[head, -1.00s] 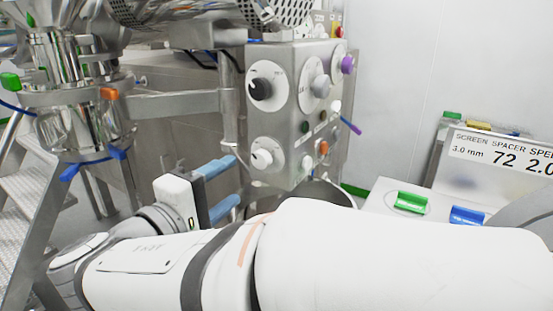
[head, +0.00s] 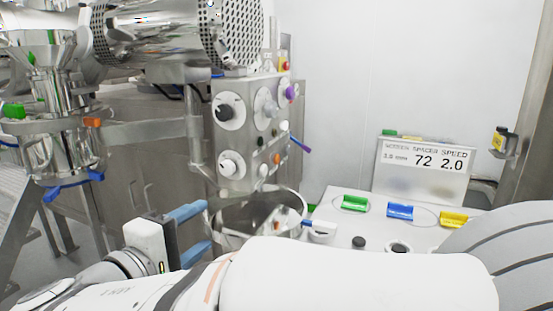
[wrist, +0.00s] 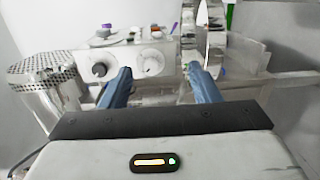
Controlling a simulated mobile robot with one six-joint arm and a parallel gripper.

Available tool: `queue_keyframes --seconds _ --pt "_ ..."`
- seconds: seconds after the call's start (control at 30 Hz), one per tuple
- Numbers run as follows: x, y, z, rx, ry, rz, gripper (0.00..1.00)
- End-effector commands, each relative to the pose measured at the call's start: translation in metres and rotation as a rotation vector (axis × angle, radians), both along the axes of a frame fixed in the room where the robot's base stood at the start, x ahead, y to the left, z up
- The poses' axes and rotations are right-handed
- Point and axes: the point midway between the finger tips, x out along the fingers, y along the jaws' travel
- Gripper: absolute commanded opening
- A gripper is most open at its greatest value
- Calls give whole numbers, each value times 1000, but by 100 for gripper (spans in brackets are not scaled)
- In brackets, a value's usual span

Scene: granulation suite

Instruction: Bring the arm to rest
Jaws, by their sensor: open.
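My arm crosses the bottom of the head view. My gripper (head: 192,229) is at the lower left of that view, with two blue fingers apart and nothing between them. It is left of a round steel vessel (head: 232,215) and below the control panel box with dials (head: 243,135). In the wrist view my gripper (wrist: 158,80) also shows its blue fingers spread wide and empty. The dials of the control panel (wrist: 125,62) show beyond the fingers there.
A steel machine with a perforated drum (head: 232,35) is at the upper left. Steel fittings with coloured clamps (head: 62,110) stand at the far left. On the right, a white bench (head: 335,212) holds green, blue and yellow items and a sign reading 72 and 2.0 (head: 425,168).

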Motion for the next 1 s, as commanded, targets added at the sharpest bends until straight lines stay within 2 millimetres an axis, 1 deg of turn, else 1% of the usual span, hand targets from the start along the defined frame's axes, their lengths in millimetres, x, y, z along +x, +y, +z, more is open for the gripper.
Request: queue_keyframes --seconds 0.03,0.2,0.37,0.47,0.5,0.57,0.6,0.7,0.8,0.9,1.0 --pt "5 -11 0 4 27 -26 56" --pt "19 -49 -11 29 134 -105 56" --pt "27 -91 -23 78 257 -194 56" --pt "28 -125 -33 133 354 -268 56" --pt "27 -141 -38 165 399 -302 56" --pt "23 -166 -45 227 471 -359 56" --pt "18 -182 -51 277 520 -398 56" --pt "3 -216 -63 419 626 -485 56" --pt "-15 -241 -73 583 702 -562 56" --pt "-32 -258 -78 766 746 -628 56" --pt "-47 -269 -80 959 753 -683 56"
